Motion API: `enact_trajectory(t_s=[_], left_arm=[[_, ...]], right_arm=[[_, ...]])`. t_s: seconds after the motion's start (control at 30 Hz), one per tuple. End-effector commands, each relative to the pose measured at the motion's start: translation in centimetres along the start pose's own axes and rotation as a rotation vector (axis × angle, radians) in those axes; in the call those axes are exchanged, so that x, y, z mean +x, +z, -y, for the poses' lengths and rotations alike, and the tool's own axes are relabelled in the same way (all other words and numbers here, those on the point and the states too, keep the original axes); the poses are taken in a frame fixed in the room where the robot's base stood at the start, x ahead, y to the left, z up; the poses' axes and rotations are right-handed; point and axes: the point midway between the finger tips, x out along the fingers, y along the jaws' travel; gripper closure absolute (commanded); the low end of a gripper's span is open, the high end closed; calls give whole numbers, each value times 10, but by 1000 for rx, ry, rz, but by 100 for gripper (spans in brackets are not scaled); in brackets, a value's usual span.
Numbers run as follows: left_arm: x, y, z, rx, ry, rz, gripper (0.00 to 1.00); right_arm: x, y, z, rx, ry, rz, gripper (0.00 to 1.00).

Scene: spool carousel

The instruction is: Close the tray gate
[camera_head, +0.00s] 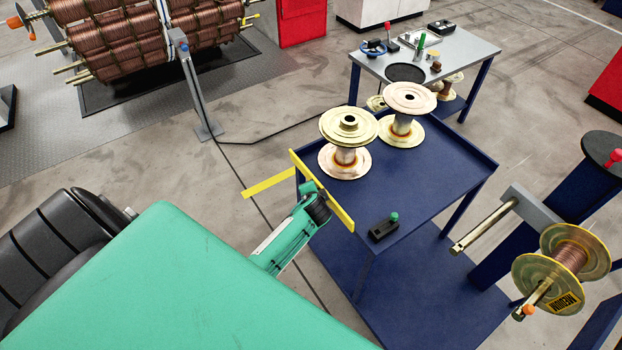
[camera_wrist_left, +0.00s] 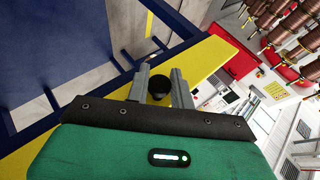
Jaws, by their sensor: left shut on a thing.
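The blue tray table (camera_head: 440,165) carries two large spools, a near one (camera_head: 348,128) and a far one (camera_head: 405,100), both upright. The yellow gate (camera_head: 342,212) is a bar along the tray's left edge. My left gripper (camera_head: 317,207) is at the gate, partly hidden by its own wrist. In the left wrist view, its two grey fingers (camera_wrist_left: 160,80) are shut on a black knob (camera_wrist_left: 159,90) in front of the yellow gate bar (camera_wrist_left: 205,62). My right gripper is not in view.
A black box with a green knob (camera_head: 384,228) sits at the tray's near corner. A copper-wound spool (camera_head: 566,262) hangs on a bar at right. A grey table (camera_head: 465,55) with tools stands behind. Another yellow strip (camera_head: 268,184) lies left of the gate.

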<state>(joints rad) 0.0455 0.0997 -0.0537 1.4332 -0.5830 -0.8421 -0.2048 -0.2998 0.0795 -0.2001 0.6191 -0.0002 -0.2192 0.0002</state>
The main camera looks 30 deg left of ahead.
Motion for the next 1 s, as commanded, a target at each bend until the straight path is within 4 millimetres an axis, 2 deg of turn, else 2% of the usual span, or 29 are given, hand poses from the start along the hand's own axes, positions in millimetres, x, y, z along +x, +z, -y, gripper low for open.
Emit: enact_trajectory(t_s=[0.03, 0.3, 0.87, 0.9, 0.97, 1.0], left_arm=[[-4, -6, 5, 14, 6, 13, 100], [-2, -9, 5, 76, 30, 79, 100], [-1, -10, 4, 94, 38, 99, 100], [-1, -10, 4, 94, 38, 99, 73], [-1, -10, 4, 94, 38, 99, 61], [-1, -9, 4, 94, 38, 100, 59]], right_arm=[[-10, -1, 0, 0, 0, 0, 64], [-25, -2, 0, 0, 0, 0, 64], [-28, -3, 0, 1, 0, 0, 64], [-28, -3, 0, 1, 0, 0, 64], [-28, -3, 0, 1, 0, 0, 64], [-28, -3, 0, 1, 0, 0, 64]])
